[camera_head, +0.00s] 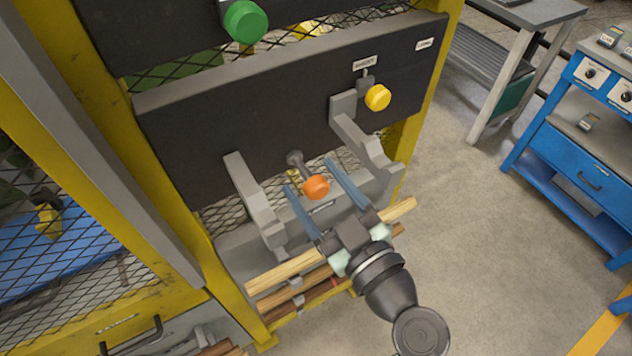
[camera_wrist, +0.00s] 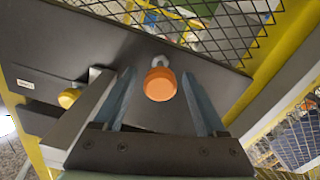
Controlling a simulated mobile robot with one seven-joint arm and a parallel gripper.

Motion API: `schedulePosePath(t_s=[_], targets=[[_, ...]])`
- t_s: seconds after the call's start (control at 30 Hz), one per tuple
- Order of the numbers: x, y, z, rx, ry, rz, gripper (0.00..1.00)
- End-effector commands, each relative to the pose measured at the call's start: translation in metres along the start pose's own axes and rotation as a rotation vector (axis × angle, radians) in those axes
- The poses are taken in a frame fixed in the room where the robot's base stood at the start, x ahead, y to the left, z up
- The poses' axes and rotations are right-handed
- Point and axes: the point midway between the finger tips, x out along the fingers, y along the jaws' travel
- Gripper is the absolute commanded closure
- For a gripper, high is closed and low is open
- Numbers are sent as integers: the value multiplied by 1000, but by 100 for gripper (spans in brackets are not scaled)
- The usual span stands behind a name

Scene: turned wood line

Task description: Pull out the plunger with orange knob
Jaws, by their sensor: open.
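The plunger with the orange knob (camera_head: 316,187) sticks out of a dark panel (camera_head: 230,120) on a grey stem, between two grey bracket arms. My gripper (camera_head: 308,174) is open, with one blue finger on either side of the knob. In the wrist view the orange knob (camera_wrist: 160,84) lies between the two fingers, nearer their tips, with gaps showing on both sides.
A yellow knob (camera_head: 377,97) is on the panel's upper right, and a green knob (camera_head: 245,21) is higher up. The grey bracket arms (camera_head: 258,205) flank my gripper closely. Wooden rods (camera_head: 290,268) lie below. Open floor (camera_head: 470,230) is to the right, before a blue workbench (camera_head: 570,160).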

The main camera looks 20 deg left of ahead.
Motion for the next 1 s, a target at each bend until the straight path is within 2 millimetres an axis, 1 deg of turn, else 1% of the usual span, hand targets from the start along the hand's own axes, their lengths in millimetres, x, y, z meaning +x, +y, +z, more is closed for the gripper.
schedulePosePath(t_s=[0.13,0.27,0.6,0.7,0.83,1.0], targets=[[-3,0,1,0,0,0,26],[-19,0,3,0,-1,2,26],[-93,0,3,-1,-2,6,26],[-110,0,3,0,-2,3,26],[-124,0,1,0,-1,2,26],[-130,0,0,0,0,1,26]])
